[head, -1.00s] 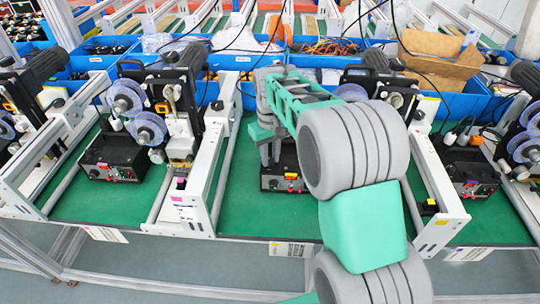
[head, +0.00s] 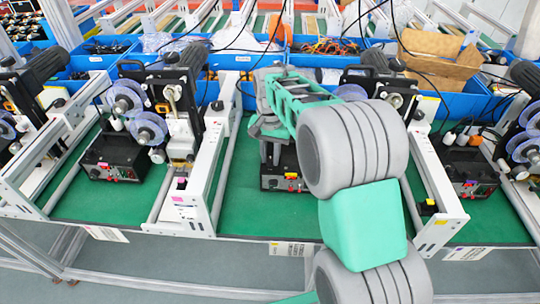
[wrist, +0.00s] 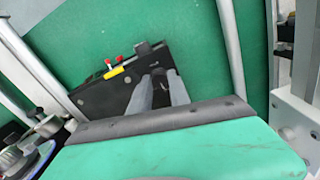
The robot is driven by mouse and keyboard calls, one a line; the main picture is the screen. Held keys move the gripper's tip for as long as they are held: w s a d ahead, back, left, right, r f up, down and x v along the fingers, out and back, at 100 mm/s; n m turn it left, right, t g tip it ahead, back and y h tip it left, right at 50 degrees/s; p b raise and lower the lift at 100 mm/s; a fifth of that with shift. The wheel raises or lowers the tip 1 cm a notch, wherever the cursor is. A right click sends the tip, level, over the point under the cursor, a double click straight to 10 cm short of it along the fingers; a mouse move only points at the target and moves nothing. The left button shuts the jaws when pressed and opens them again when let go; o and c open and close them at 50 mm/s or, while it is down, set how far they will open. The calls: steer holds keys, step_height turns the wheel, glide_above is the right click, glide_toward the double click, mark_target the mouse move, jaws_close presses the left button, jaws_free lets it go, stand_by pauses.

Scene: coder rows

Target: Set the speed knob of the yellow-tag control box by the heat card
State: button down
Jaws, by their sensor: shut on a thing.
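The yellow-tag control box (head: 270,182) is a black box on the green mat in the middle bay. Its yellow tag (head: 291,175) faces front, and the tag also shows in the wrist view (wrist: 116,73) beside red parts. My gripper (head: 270,158) is at the box top, partly behind my arm. In the wrist view my gripper (wrist: 161,88) has its fingers close together at the box, shut on the speed knob, which the fingers hide. A white card (head: 288,249) with a yellow mark hangs at the bench front below; its print is too small to read.
A pink-tag control box (head: 112,160) stands in the left bay and another box (head: 468,175) in the right bay. White frame rails (head: 212,165) flank the middle bay. The green mat (head: 265,215) before the box is clear. Blue bins stand behind.

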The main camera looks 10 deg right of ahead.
mark_target(270, 159)
steer(key=shift+m, duration=0.3)
steer(key=c, duration=1.5)
jaws_free()
step_height(270, 159, up, 8)
steer(key=shift+f+b, duration=0.1)
steer(key=shift+b, duration=0.35)
steer(key=s+f+n+t, duration=0.1)
steer(key=s+f+n, duration=0.1)
steer(key=s, duration=0.8)
steer(key=s+f+n+t, duration=0.1)
steer(key=s+n, duration=0.3)
steer(key=s, duration=0.6)
steer(key=shift+s+a+f+n+t, duration=0.3)
steer(key=shift+f+n+t, duration=0.1)
steer(key=shift+t, duration=0.4)
